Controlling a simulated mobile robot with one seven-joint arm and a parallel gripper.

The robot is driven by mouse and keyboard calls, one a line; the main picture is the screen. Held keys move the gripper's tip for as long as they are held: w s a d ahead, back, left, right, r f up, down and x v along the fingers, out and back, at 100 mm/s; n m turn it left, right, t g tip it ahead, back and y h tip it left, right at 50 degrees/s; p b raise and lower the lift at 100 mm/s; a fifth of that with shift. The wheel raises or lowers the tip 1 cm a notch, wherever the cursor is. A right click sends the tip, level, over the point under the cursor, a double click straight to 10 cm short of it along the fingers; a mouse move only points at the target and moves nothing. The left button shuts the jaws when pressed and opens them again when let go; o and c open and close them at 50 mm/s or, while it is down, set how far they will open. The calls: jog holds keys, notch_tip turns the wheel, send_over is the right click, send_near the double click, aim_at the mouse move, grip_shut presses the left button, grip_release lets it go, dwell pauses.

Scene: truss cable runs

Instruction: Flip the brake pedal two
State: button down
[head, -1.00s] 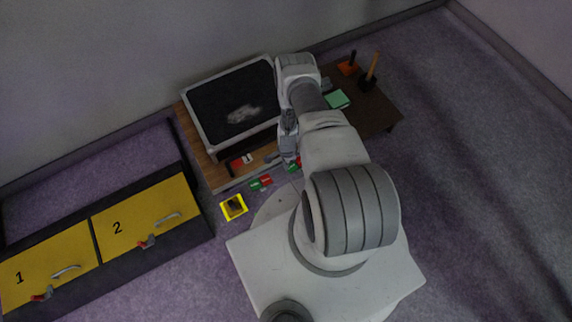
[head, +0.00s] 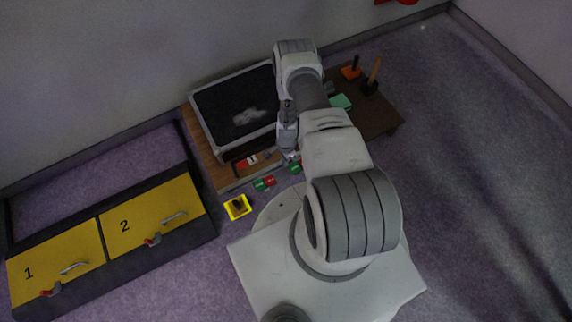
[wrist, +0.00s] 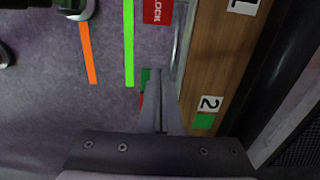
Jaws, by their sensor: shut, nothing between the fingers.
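Brake pedal two (wrist: 146,75) lies by the wooden edge marked "2" (wrist: 209,104), which has a green square below the number. Green and a sliver of red show on the pedal in the wrist view; the rest is hidden behind my fingers. Its green part also shows in the head view (head: 296,168). My gripper (wrist: 159,72) is shut and empty, its fingertips overlapping the pedal in the picture. I cannot tell whether they touch it. In the head view my gripper (head: 291,156) is at the table's front edge.
A red and green pedal (head: 265,183), with red "LOCK" face (wrist: 157,10), is beside pedal two. A wooden table (head: 228,180) carries a dark framed panel (head: 222,105). Green and orange strips mark the floor.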

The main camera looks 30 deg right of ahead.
notch_tip(320, 180, up, 7)
jog(key=a+p, duration=0.1)
jog(key=p, duration=0.1)
jog(key=shift+a, duration=0.25)
dwell(0.3)
